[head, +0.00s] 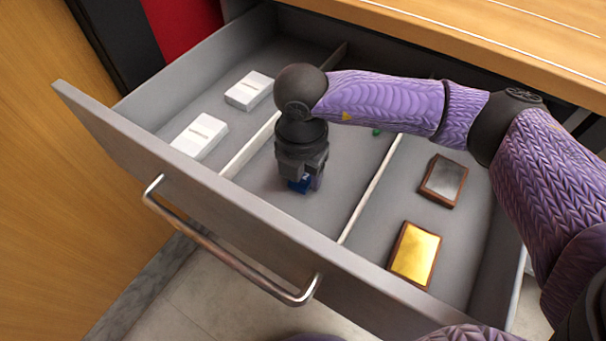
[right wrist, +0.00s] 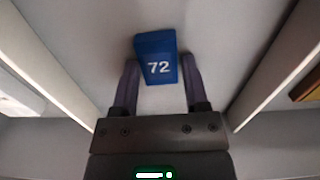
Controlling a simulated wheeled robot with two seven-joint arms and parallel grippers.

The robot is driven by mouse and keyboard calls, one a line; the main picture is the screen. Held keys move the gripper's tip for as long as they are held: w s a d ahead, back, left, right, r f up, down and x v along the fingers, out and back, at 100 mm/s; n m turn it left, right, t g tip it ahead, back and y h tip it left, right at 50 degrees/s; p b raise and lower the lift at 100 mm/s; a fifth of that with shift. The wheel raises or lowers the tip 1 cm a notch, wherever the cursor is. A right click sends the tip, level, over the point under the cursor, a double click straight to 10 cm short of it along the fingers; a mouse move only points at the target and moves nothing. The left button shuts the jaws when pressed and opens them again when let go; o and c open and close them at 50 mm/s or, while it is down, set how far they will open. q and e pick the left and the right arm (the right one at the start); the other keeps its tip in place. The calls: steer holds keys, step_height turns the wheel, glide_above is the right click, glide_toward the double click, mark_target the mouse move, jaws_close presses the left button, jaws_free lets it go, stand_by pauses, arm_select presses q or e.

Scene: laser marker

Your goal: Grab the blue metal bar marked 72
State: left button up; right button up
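The blue metal bar (right wrist: 158,62) shows a white 72 in the right wrist view and lies in the middle compartment of the open drawer. In the head view only a small part of the blue bar (head: 299,186) shows below my right gripper, which hides the rest. My right gripper (head: 305,178) points down over it. In the right wrist view the gripper's two fingers (right wrist: 160,68) stand apart on either side of the bar, with a visible gap at the right finger. My left gripper is not in view.
Two white boxes (head: 200,135) lie in the left compartment. A silver plate (head: 443,181) and a gold plate (head: 415,254) lie in the right one. A green thing (head: 376,132) shows partly behind my arm. Low dividers (head: 368,190) flank the middle compartment.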

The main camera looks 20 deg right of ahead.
jaws_close()
